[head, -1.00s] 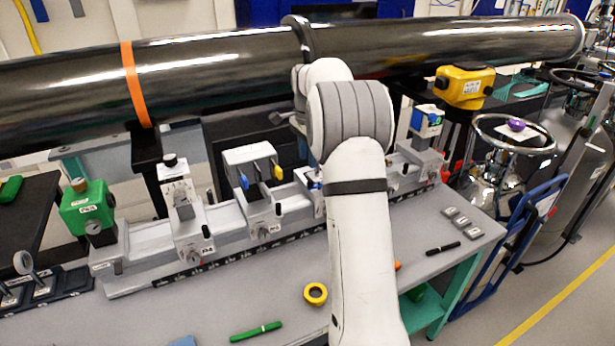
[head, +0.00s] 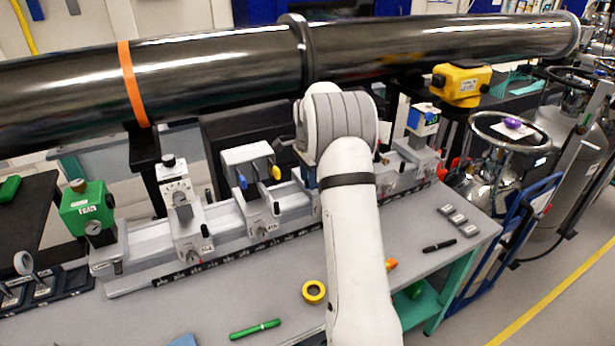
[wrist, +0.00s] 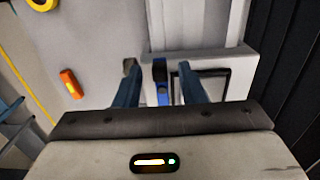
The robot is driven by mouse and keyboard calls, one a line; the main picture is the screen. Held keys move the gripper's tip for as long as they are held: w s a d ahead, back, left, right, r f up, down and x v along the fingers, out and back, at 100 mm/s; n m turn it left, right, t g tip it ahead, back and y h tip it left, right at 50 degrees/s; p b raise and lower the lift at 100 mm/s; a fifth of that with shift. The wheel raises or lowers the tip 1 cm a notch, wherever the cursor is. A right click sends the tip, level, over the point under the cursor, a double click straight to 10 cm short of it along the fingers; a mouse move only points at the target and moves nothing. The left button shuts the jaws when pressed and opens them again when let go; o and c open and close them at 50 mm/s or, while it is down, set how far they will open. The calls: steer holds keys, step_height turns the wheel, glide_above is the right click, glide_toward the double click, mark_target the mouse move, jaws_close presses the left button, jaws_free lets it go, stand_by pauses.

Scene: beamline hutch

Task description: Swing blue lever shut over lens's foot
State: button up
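In the wrist view the blue lever (wrist: 161,78) stands between the two fingers of my gripper (wrist: 160,82). The gripper is open, with a gap on each side of the lever. Beside the lever is a pale block with a dark-edged rectangular recess (wrist: 200,84); I cannot make out a lens or its foot there. In the head view my arm hides the fingertips and most of this spot on the rail. Another carriage (head: 252,195) to the left carries a blue lever (head: 243,182) and a yellow knob (head: 276,172).
The long black beam pipe (head: 220,75) runs behind and above the rail (head: 150,242). A green box (head: 88,208) and a dial carriage (head: 180,200) stand at left, a blue-and-white unit (head: 423,120) at right. Yellow tape (head: 314,292) and a green pen (head: 255,329) lie on the bench.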

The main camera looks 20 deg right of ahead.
jaws_close()
steer(key=shift+a, duration=0.1)
